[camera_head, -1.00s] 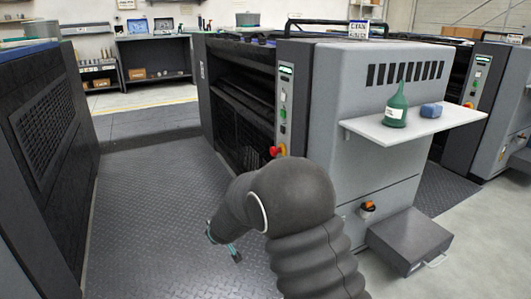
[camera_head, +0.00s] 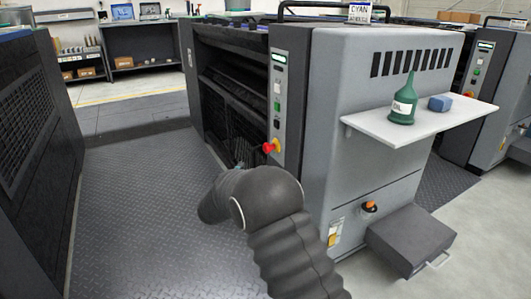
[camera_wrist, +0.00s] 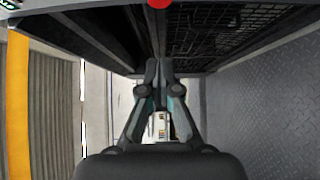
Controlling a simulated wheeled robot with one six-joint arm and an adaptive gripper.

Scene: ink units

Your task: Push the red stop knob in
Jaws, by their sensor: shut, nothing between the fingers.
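The red stop knob (camera_head: 268,147) sticks out from a yellow base on the lower part of the grey control strip (camera_head: 280,98) of the CYAN unit. My gripper (camera_wrist: 159,68) shows in the wrist view with its fingers together and nothing between them. The red knob also shows in the wrist view (camera_wrist: 158,3), cut off by the top edge, beyond and above the fingertips. A gap shows between them. In the head view my arm's dark wrist is just below and left of the knob and hides most of the gripper.
A white shelf (camera_head: 430,121) on the unit's side holds a green oil bottle (camera_head: 403,105) and a blue block (camera_head: 440,103). A grey step box (camera_head: 410,240) stands on the floor at right. Another dark unit (camera_head: 30,150) stands at left. The tread-plate aisle (camera_head: 140,210) between is clear.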

